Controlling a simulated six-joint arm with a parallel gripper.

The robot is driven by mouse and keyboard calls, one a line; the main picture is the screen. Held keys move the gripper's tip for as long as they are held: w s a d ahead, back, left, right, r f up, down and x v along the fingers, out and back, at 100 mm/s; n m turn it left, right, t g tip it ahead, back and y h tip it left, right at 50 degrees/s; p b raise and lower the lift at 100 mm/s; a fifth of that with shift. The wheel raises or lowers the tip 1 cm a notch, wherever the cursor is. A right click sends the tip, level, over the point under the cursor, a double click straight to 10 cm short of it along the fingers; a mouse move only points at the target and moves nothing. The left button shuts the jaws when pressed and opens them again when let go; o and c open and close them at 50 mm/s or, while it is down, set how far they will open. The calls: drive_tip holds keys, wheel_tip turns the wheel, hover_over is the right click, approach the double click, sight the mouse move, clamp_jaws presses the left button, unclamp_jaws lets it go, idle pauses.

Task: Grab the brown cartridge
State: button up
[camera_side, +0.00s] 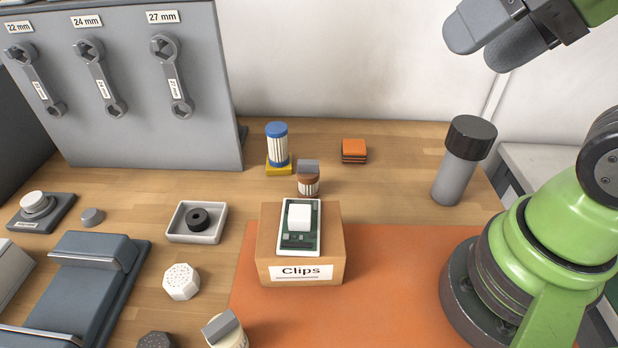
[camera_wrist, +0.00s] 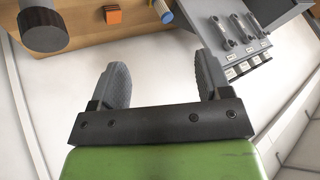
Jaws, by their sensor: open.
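The brown cartridge (camera_side: 309,185) has a brown top band and a pale ribbed body. In the side view it stands behind the Clips box, which may hide its foot. A small grey block (camera_side: 308,166) shows at its top; I cannot tell whether it rests on it. My gripper (camera_side: 474,40) is high at the upper right of the side view, far from the cartridge. In the wrist view its two grey fingers (camera_wrist: 162,82) are spread apart with nothing between them. I do not make out the brown cartridge in the wrist view.
The Clips box (camera_side: 265,245) carries a circuit board (camera_side: 299,243) just in front of the cartridge. A blue-topped cartridge (camera_side: 277,146) stands on a yellow base behind left. An orange block (camera_side: 354,150) and a dark-capped cylinder (camera_side: 463,160) stand to the right. A wrench panel (camera_side: 130,120) rises behind left.

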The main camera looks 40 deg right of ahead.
drive_tip(key=n+g+h, duration=0.2)
drive_tip(key=n+g, duration=0.1)
drive_tip(key=g, duration=0.3)
hover_over(308, 171)
drive_tip(key=d, duration=0.1)
wheel_tip(308, 171, down, 13)
drive_tip(key=shift+n+g, duration=0.5)
drive_tip(key=shift+g, duration=0.1)
drive_tip(key=f, duration=0.6)
drive_tip(key=w+f, duration=0.1)
drive_tip(key=f, duration=0.3)
drive_tip(key=shift+a, duration=0.2)
drive_tip(key=f, duration=0.6)
drive_tip(key=shift+s, duration=0.3)
drive_tip(key=c, duration=1)
